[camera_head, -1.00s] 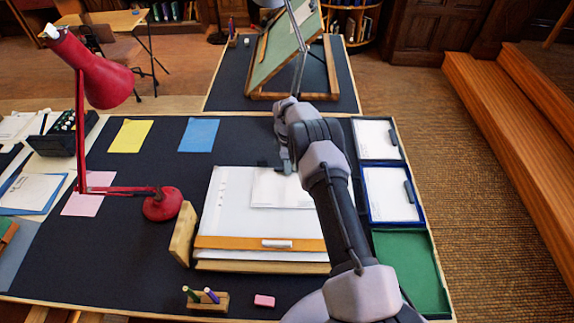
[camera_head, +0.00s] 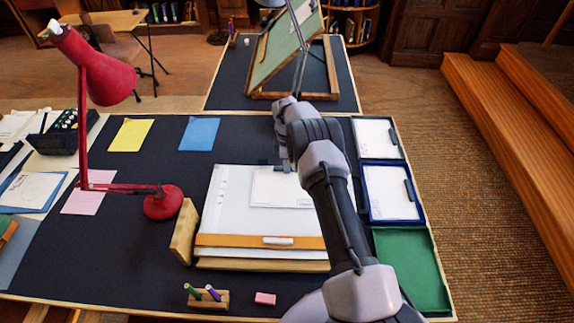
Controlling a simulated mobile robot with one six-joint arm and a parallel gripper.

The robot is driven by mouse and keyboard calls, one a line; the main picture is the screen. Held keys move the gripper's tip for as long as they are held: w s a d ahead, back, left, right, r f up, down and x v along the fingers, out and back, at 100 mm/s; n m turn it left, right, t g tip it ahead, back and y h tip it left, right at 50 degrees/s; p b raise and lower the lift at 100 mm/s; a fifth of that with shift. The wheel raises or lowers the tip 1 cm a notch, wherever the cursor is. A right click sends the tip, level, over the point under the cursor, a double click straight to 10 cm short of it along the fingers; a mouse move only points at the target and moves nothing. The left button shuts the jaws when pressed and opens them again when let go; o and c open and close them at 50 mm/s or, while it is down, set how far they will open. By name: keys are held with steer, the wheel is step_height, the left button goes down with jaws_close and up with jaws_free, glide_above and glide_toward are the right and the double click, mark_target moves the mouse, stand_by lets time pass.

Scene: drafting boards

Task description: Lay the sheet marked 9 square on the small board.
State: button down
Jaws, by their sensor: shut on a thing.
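A white sheet (camera_head: 275,188) lies over the upper right part of the white-topped drafting board (camera_head: 225,222) in front of me. Small print shows near its lower edge, but I cannot read a number. My gripper (camera_head: 285,168) is at the sheet's far edge, shut on it. The fingertips are small and partly hidden by my arm. The sheet's right end is also hidden behind my arm. The sheet looks nearly in line with the board; I cannot tell whether it touches the surface all over.
An orange straightedge (camera_head: 258,241) crosses the board's near part. A red lamp (camera_head: 162,203) and a wooden block (camera_head: 184,232) stand left. A pen rack (camera_head: 208,299) and pink eraser (camera_head: 265,299) lie in front.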

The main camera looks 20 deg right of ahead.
steer(key=shift+f, duration=0.2)
steer(key=c, duration=1.3)
jaws_free()
steer(key=shift+r, duration=0.15)
step_height(320, 180, up, 17)
steer(key=p, duration=0.3)
steer(key=shift+r, duration=0.1)
